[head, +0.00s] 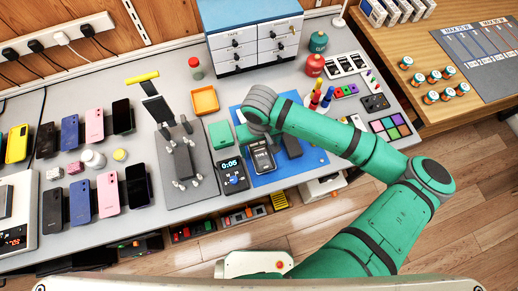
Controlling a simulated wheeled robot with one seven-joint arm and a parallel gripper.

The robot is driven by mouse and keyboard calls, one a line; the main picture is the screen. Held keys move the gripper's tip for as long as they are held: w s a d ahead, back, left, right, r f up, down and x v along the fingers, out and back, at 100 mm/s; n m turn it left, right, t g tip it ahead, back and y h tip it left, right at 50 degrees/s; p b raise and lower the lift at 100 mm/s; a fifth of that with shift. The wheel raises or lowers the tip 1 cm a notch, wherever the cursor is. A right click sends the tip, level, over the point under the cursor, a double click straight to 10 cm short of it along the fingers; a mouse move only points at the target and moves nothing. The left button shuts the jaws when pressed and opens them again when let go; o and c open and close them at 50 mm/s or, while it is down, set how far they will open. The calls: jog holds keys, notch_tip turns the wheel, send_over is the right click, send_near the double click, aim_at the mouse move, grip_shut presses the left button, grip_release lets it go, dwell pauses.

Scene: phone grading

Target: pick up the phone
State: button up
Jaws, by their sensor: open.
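Several phones lie on the grey bench at the left in two rows: black, blue and pink ones, such as a pink phone (94,126) and a black phone (138,187). A dark phone-like slab (184,161) lies on the stand with pegs. Another dark slab (292,146) lies on the blue mat (311,161); I cannot tell if it is a phone. My gripper (271,138) is low over the blue mat, between that slab and the green box. It is open, but my wrist largely hides its fingers, and no held object shows.
A black tester (232,176) and a labelled device (262,157) stand close by the gripper. A green box (221,134), an orange tray (205,100) and a drawer cabinet (253,45) are behind. Upright coloured tools (327,97) stand near my forearm.

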jog(key=shift+w+f, duration=0.1)
jog(key=shift+f, duration=0.1)
dwell(0.6)
jog(key=shift+c, duration=0.4)
jog(key=c, duration=1.1)
jog(key=shift+c, duration=0.2)
jog(key=shift+r, duration=0.1)
